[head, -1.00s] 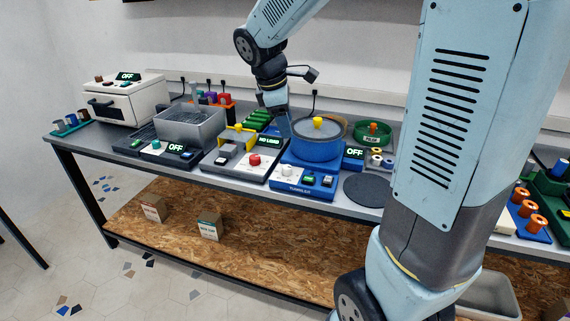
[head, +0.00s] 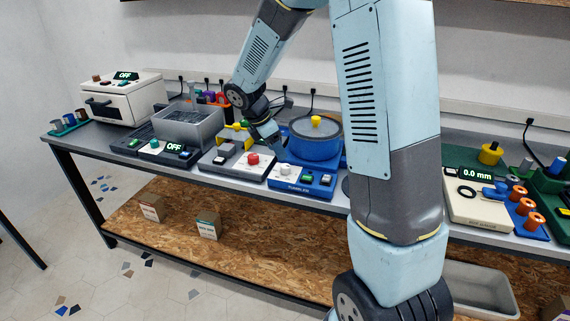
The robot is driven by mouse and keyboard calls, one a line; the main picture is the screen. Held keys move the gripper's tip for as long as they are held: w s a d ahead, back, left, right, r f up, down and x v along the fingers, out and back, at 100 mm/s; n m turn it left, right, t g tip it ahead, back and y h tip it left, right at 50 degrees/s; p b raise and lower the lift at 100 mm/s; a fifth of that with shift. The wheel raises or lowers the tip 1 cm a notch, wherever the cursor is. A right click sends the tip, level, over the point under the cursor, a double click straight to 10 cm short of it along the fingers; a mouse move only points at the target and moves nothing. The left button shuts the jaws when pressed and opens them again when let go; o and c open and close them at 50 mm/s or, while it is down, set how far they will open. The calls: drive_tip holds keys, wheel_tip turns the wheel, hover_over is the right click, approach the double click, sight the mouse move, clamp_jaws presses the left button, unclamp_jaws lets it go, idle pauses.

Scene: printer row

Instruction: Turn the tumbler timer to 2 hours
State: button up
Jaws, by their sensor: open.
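The tumbler (head: 303,188) is a blue base with a blue drum (head: 316,145) and a yellow-knobbed lid, in the middle of the bench in the head view. Its front panel carries a white round knob (head: 286,169) at the left, a green button (head: 306,178) and a further button to the right. The setting on the white knob is too small to read. My gripper (head: 279,153) is open, pointing down just above and behind the white knob, left of the drum. I cannot tell whether it touches anything.
Left of the tumbler is a grey unit with a red knob (head: 253,160). Further left stand a metal bath (head: 188,130) reading OFF and a white oven (head: 122,102). A white gauge (head: 477,210) reading 0.0 mm is at the right. Cartons sit on the lower shelf.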

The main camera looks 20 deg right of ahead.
sight(286, 166)
drive_tip(key=x, duration=0.7)
drive_tip(key=shift+f, duration=0.25)
drive_tip(key=shift+c, duration=0.3)
drive_tip(key=c, duration=0.9)
drive_tip(key=shift+d, duration=0.3)
drive_tip(key=shift+c, duration=0.3)
drive_tip(key=shift+a, duration=0.15)
